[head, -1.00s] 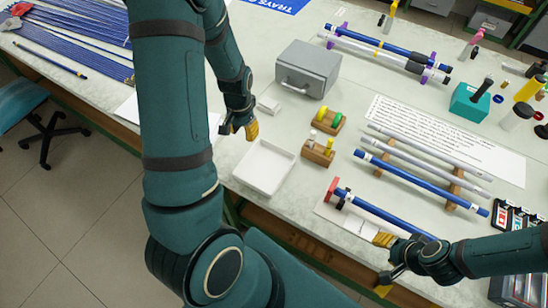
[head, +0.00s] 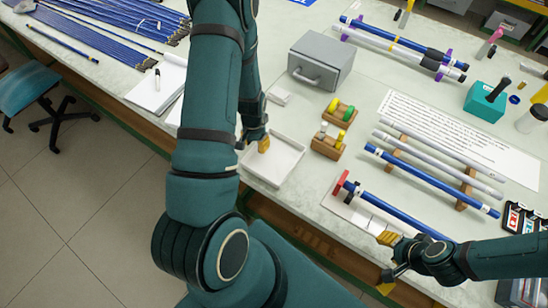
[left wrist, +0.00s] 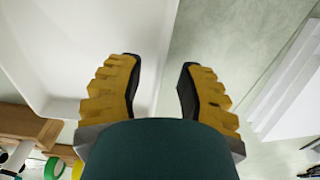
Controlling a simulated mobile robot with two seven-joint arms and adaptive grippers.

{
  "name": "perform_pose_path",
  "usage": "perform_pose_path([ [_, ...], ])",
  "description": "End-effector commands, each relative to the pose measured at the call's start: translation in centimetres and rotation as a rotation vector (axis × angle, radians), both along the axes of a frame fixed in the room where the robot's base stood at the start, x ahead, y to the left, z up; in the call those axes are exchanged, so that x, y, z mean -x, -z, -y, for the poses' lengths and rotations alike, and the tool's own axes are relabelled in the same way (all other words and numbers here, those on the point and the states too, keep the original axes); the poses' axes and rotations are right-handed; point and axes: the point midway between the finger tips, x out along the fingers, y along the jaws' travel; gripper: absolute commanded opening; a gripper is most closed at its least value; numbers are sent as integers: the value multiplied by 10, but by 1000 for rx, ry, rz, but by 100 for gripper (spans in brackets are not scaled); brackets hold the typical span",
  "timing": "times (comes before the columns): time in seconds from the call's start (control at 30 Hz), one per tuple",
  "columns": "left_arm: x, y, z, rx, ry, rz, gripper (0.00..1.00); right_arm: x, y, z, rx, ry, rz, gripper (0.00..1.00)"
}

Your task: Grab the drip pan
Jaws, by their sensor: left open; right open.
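The drip pan is a shallow white tray (head: 280,160) on the bench, near the front edge. My left gripper (head: 255,143) is open at the pan's left side, and my arm hides part of that side. In the left wrist view the pan (left wrist: 85,45) fills the upper left. Its rim runs between the two open yellow fingers (left wrist: 162,88), one over the pan's inside and one outside it; I cannot tell whether they touch it. My right gripper (head: 387,263) is open and empty beside the bench's front edge, near a blue rod (head: 385,205).
Rods lie on wooden supports (head: 467,185) to the right. A notepad (head: 157,90) lies left.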

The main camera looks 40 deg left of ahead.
Motion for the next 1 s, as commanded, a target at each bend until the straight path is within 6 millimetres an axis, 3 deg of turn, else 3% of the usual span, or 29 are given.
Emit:
perform_pose_path([
  [0.33,0,7,0,0,-1,0,36,0,1,0,0,0,0,47],
  [0.43,0,7,0,0,-1,0,1,0,1,0,0,0,0,47],
  [0.47,0,7,0,0,-1,0,0,0,1,0,0,0,0,47],
  [1.0,0,2,0,0,0,1,0,0,0,0,0,0,0,47],
])
